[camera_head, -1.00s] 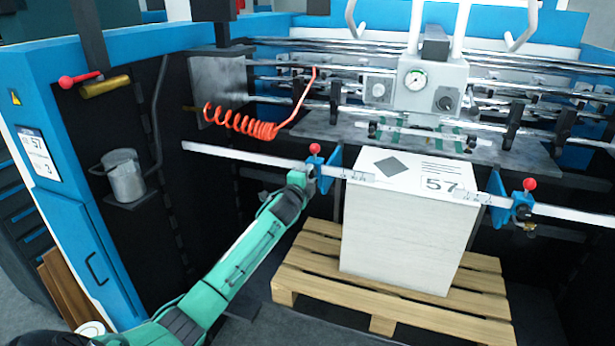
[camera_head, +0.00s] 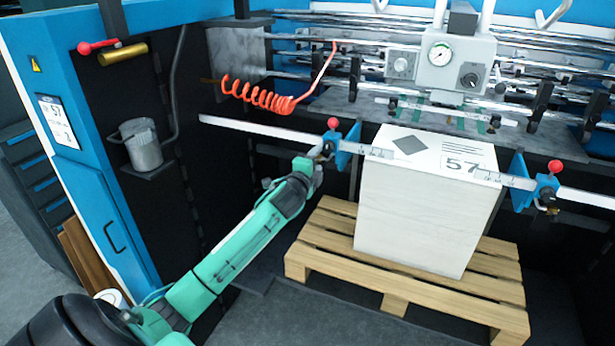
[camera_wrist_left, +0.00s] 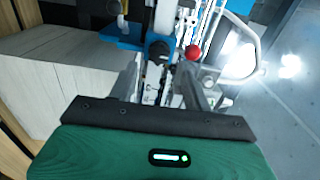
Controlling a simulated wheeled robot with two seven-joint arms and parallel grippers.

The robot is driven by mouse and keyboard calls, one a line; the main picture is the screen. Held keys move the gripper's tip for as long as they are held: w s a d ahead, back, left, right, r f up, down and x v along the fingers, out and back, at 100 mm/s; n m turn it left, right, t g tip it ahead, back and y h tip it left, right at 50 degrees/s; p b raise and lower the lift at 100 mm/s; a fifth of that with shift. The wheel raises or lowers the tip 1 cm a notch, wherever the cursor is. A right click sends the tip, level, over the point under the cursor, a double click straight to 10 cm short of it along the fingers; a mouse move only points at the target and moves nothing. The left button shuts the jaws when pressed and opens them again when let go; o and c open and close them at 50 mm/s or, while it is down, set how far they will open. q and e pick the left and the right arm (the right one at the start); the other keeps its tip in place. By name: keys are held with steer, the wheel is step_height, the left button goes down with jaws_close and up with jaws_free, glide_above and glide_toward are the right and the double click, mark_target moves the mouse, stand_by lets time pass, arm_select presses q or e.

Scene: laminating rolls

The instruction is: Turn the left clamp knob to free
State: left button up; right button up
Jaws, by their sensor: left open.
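The left clamp (camera_head: 341,150) is a blue block with a red ball on top, on a pale rail beside the paper stack. In the left wrist view its red ball (camera_wrist_left: 193,52) stands right of a round black knob (camera_wrist_left: 158,50). My left gripper (camera_head: 322,158) is at the clamp's near left side and partly hides it. In the left wrist view its fingers (camera_wrist_left: 163,88) are apart, with clamp parts beyond and between them. I cannot tell whether they touch the knob. My right gripper is not in view.
The white paper stack (camera_head: 420,210), marked 57, stands on a wooden pallet (camera_head: 325,255) right of the clamp. The right clamp (camera_head: 546,192) is on the right rail. A red coiled hose (camera_head: 260,97) hangs behind the left rail. A metal can (camera_head: 143,148) is at the left.

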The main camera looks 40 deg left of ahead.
arm_select(q)
steer(key=b+v, duration=0.1)
steer(key=v, duration=0.5)
steer(key=shift+s, duration=0.15)
stand_by(0.3)
